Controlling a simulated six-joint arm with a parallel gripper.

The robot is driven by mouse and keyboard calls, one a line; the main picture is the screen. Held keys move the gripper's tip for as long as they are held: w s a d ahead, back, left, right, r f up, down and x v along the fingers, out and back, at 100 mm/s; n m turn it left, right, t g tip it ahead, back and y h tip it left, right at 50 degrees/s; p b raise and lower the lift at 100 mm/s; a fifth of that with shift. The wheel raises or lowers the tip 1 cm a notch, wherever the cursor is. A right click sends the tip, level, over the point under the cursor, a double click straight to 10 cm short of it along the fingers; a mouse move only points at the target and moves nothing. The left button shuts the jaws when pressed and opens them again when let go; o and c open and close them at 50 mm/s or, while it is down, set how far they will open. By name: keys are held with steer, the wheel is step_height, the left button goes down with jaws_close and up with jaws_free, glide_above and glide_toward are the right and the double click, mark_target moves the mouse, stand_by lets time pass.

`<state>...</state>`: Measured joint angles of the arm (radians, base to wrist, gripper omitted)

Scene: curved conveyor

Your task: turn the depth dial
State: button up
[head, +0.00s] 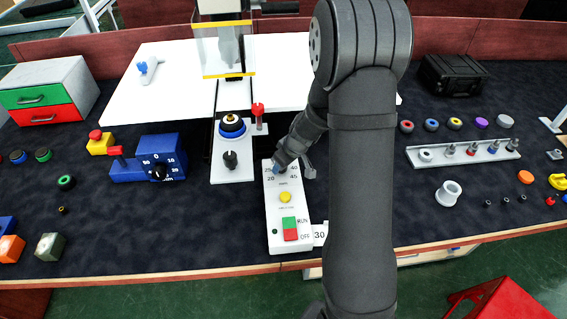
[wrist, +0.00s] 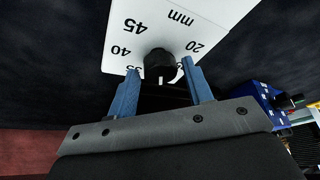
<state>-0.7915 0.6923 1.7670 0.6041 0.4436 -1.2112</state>
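The white control panel (head: 285,215) stands at the table's front middle, with 20, 25, 40 and 45 marked at its far end. In the wrist view the panel (wrist: 117,42) shows a black dial knob (wrist: 158,62) among the numbers, with "mm" printed beyond. My gripper (head: 291,168) is over that dial and hides most of it in the head view. In the wrist view my gripper (wrist: 160,70) is open, with one blue finger on each side of the knob and a gap to each.
A white tag reading 30 (head: 320,234) lies beside the panel, which also carries a yellow button (head: 285,197) and a green-and-red RUN/OFF switch (head: 290,229). A blue box with another black mm dial (head: 161,166) stands left. A white stand (head: 231,170) is close by.

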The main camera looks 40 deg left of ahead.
steer(key=shift+o, duration=0.4)
steer(key=v, duration=1.7)
steer(key=shift+r, duration=0.25)
steer(key=shift+f, duration=0.1)
steer(key=x, duration=1.7)
steer(key=shift+f, duration=0.2)
steer(key=shift+r, duration=0.1)
